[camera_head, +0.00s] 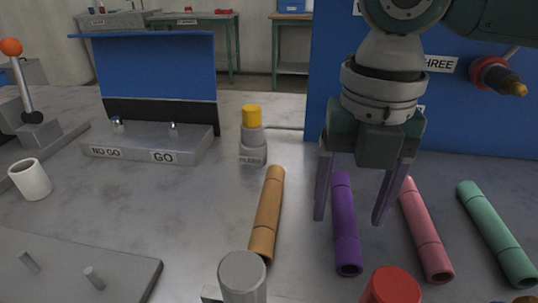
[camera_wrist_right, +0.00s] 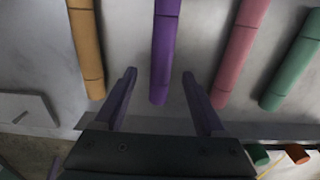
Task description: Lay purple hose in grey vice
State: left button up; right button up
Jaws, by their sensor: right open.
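The purple hose (camera_head: 346,235) lies on the grey table, between the orange hose and the pink hose. It also shows in the right wrist view (camera_wrist_right: 165,45), its near end between my fingertips in the picture. My right gripper (camera_head: 349,220) is open and points down, one finger on each side of the purple hose in the head view. It is empty, and its open fingers also show in the right wrist view (camera_wrist_right: 159,75). I cannot tell the height of the fingertips above the table. I cannot make out a grey vice for sure. My left gripper is out of view.
An orange hose (camera_head: 267,213), a pink hose (camera_head: 427,232) and a green hose (camera_head: 496,232) lie nearby. A grey cylinder (camera_head: 242,276) and a red-topped one (camera_head: 392,287) stand in front. A NO GO/GO block (camera_head: 148,146), white cup (camera_head: 31,180) and pinned plate (camera_head: 60,275) are left.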

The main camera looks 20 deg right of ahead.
aim_at(344, 215)
notch_tip(344, 215, down, 3)
jog(key=shift+s+r, duration=0.1)
jog(key=shift+d, duration=0.1)
grip_shut()
dwell(0.5)
